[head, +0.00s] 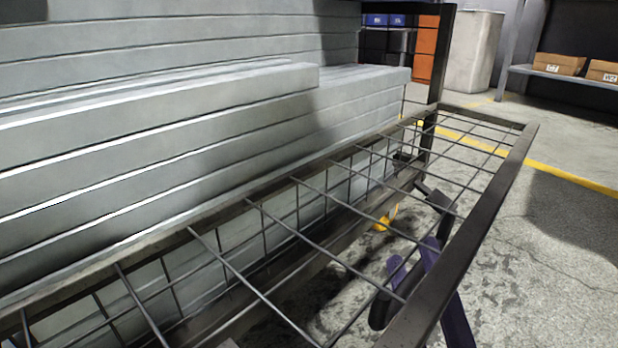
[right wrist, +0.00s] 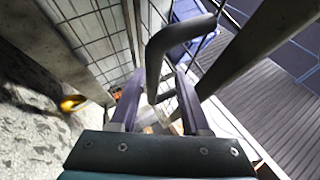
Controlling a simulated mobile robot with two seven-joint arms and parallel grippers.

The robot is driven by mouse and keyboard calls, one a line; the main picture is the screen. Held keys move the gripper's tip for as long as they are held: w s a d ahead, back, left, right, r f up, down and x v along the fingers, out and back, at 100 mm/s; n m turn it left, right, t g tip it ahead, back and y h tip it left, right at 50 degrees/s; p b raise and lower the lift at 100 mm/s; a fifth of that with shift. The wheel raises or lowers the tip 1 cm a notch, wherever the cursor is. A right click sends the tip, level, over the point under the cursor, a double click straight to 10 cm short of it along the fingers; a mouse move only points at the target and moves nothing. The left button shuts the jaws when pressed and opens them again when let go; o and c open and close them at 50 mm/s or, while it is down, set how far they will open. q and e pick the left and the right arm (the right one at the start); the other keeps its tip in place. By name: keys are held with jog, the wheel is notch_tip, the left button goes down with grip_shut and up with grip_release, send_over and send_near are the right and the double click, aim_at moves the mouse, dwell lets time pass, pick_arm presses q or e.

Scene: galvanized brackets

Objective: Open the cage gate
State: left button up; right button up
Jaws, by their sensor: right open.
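The cage gate (head: 480,195) is a dark-framed wire mesh panel that juts out to the right from the cage front in the head view. I cannot tell its exact tilt. Stacked galvanized brackets (head: 150,160) fill the cage behind it. My right gripper (head: 412,262), with purple fingers, shows through the mesh near the gate's outer rail. In the right wrist view the gripper (right wrist: 158,100) is open, and a dark bent handle bar (right wrist: 165,45) lies between or just before its fingers; contact is unclear. My left gripper is not in view.
A dark cage post (head: 440,55) stands at the far end. A small yellow part (head: 387,218) shows below the mesh. The concrete floor (head: 570,240) on the right is clear.

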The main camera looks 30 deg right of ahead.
jog(key=v, duration=0.9)
jog(key=shift+s+a, duration=0.2)
jog(key=shift+s, duration=0.1)
